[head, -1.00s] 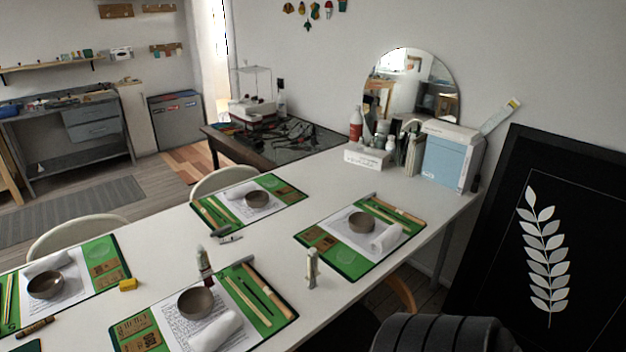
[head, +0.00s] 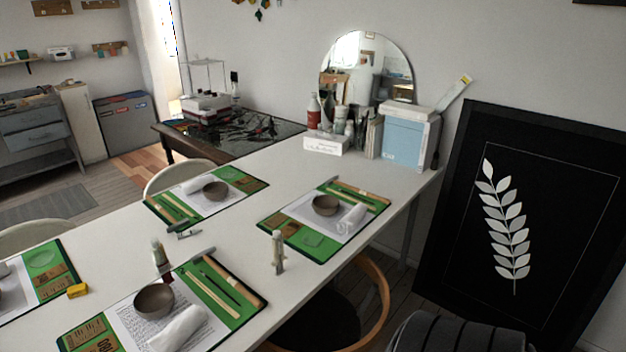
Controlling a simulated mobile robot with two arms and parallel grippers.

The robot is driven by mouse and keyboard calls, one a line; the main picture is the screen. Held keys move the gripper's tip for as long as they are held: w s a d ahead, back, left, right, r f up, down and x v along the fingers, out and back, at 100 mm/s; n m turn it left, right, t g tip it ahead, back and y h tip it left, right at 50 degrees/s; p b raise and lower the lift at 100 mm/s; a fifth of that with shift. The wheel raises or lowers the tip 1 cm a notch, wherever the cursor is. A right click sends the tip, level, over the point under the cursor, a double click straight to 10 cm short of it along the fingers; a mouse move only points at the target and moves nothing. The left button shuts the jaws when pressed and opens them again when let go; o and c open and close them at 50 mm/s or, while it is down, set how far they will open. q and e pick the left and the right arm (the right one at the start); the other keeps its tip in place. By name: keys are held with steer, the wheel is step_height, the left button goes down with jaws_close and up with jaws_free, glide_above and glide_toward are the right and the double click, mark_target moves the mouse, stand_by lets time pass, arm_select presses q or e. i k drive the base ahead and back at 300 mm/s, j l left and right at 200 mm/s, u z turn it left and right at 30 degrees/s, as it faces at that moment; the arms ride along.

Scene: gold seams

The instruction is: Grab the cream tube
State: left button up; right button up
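A small upright cream-coloured tube (head: 278,252) stands on the bare white tabletop, between the near green mat and the right green mat. A second upright tube (head: 160,257), pale above and dark red below, stands at the back edge of the near mat. A third small tube-like item (head: 184,232) lies by the front edge of the far mat. Labels are too small to read. Neither of my grippers shows in the head view.
The long white table (head: 227,252) holds several green mats with brown bowls (head: 154,301), rolled cloths and wooden tools. A yellow block (head: 77,290) lies at the left. A wooden-armed chair (head: 375,290) stands at the right edge. A black framed leaf picture (head: 450,200) leans on the wall.

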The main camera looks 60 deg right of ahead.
mark_target(276, 245)
steer(key=j+z, duration=0.1)
steer(key=z, duration=0.35)
steer(key=j+z, duration=0.1)
steer(key=z, duration=0.3)
steer(key=i+j+z, duration=0.1)
steer(key=z, duration=0.35)
steer(key=j+z, duration=0.1)
steer(key=z, duration=0.3)
steer(key=l+u, duration=0.3)
